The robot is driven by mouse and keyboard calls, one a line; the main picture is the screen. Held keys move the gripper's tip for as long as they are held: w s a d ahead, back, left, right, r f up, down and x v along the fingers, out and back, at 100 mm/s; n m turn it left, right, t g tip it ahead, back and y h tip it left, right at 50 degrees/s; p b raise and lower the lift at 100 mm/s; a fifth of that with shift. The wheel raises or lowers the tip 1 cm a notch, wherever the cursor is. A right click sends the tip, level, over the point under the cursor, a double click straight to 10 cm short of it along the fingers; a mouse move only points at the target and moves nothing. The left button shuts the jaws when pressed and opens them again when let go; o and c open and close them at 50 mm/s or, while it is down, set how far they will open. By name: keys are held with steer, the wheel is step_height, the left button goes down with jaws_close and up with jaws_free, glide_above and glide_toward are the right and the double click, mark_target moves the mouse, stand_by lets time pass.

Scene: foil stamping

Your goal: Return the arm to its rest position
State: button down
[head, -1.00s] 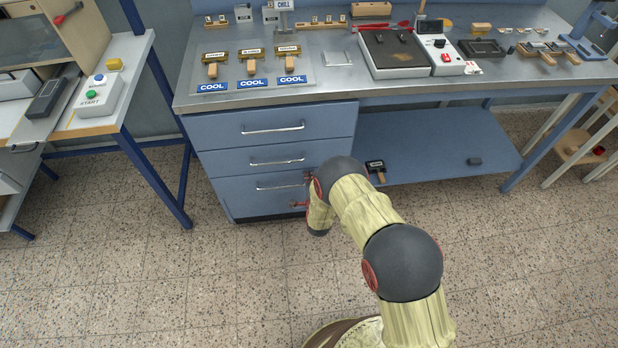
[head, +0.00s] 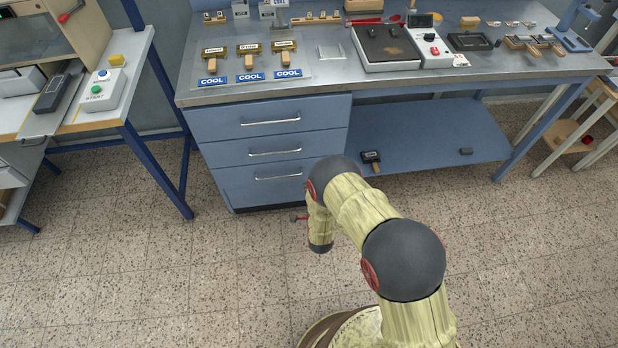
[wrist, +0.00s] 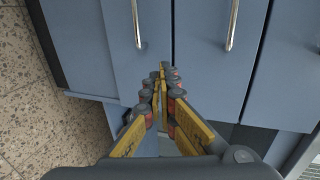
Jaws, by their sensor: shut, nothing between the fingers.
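My gripper (wrist: 162,72) is shut and empty in the wrist view, its yellow fingers meeting in front of the blue drawer fronts (wrist: 205,62). In the head view my arm is bent, with its folded end low in front of the bench. Only a small red part of the gripper (head: 299,218) shows there, left of my arm and below the lowest drawer. The rest of the gripper is hidden behind my arm in that view.
The steel-topped bench (head: 330,88) stands ahead, with stamps on a COOL-marked mat (head: 222,97) and a hot plate unit (head: 388,65) on it. A black-headed stamp (head: 371,161) lies on the lower shelf (head: 420,140). A side table with a START button box (head: 101,90) is at left. Floor around my arm is clear.

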steer(key=shift+s, duration=0.2)
